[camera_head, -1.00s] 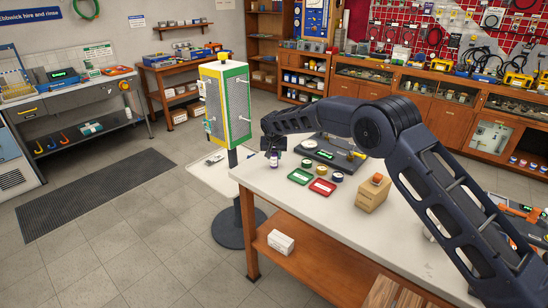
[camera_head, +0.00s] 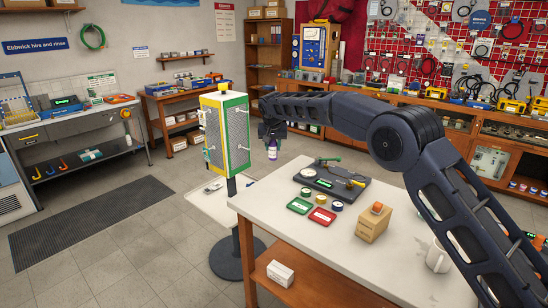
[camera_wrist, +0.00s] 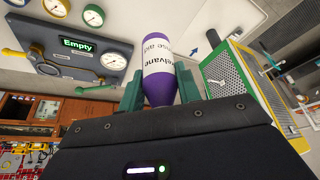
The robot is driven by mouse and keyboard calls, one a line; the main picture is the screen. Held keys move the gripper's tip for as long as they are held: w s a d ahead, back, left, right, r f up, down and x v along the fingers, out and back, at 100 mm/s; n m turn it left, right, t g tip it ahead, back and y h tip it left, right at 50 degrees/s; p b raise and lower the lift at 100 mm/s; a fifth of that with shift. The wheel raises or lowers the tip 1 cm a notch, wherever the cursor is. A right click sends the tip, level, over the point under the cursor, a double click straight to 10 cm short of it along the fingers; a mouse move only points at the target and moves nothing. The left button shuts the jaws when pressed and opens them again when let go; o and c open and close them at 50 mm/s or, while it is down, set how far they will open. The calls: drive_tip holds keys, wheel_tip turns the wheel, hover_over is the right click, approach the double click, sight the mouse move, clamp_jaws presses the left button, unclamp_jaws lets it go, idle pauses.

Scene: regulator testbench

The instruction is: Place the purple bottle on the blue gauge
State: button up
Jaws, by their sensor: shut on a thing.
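The purple bottle (camera_head: 273,150), with a white label, is held upright above the far left end of the white table (camera_head: 395,255). In the wrist view the bottle (camera_wrist: 159,75) sits between the green fingers of my gripper (camera_wrist: 159,88), which is shut on it. In the head view my gripper (camera_head: 272,130) is partly hidden by its dark body.
The dark test unit (camera_head: 330,180) has a green display, valves and dials. A yellow-framed perforated stand (camera_head: 225,130) is left of my gripper.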

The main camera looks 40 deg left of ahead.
drive_tip(key=shift+d+r, duration=0.1)
drive_tip(key=shift+r, duration=0.3)
drive_tip(key=w+d+r+m+t+h, duration=0.1)
drive_tip(key=w+d+m, duration=0.15)
drive_tip(key=d, duration=0.45)
drive_tip(key=w+d+r+m, duration=0.1)
drive_tip(key=w+d+r, duration=0.1)
drive_tip(key=w+d, duration=0.3)
drive_tip(key=m+h, duration=0.1)
drive_tip(key=m, duration=0.2)
hover_over(338, 203)
wheel_tip(338, 203, down, 20)
drive_tip(key=shift+s+r, duration=0.1)
drive_tip(key=o, duration=1)
drive_tip(key=shift+f, duration=0.2)
drive_tip(key=v, duration=1.2)
drive_tip(key=shift+a+r, duration=0.15)
drive_tip(key=shift+a, duration=0.05)
